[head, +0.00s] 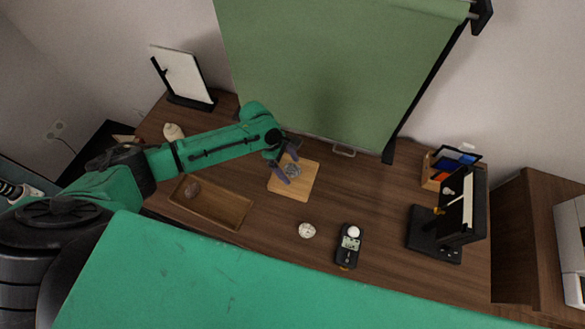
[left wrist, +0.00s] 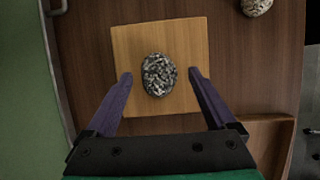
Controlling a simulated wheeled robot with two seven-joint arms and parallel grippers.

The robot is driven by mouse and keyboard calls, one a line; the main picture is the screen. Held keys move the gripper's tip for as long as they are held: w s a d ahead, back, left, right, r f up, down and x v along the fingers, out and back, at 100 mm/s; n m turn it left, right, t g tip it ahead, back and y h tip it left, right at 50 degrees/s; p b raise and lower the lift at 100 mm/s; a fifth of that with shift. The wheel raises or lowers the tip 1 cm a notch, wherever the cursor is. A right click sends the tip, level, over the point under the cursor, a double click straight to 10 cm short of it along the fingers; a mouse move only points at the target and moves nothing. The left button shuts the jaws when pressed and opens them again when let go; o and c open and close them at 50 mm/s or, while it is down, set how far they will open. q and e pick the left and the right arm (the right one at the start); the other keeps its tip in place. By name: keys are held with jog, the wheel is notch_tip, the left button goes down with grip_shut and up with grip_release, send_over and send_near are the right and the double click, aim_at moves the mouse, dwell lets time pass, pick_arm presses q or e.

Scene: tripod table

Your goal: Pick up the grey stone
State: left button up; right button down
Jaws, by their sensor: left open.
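The grey stone (head: 292,170) lies on a square light-wood board (head: 305,184) on the table. In the left wrist view the speckled grey stone (left wrist: 158,74) sits near the middle of the board (left wrist: 190,36). My left gripper (head: 290,166) is over the board, with its fingers spread. In the left wrist view the fingertips of the left gripper (left wrist: 160,76) show on either side of the stone, with gaps to it. Nothing is held. I cannot tell the height of the fingertips above the board. My right gripper is not in view.
A wooden tray (head: 236,212) with a brown stone (head: 192,190) stands left of the board. A white speckled stone (head: 307,230) and a dark handheld device (head: 348,248) lie nearer the front. A green screen (head: 335,70) stands behind. A black stand (head: 436,230) is at the right.

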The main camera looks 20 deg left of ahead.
pick_arm(q)
jog(key=shift+w, duration=0.1)
grip_shut()
jog(key=shift+r, duration=0.1)
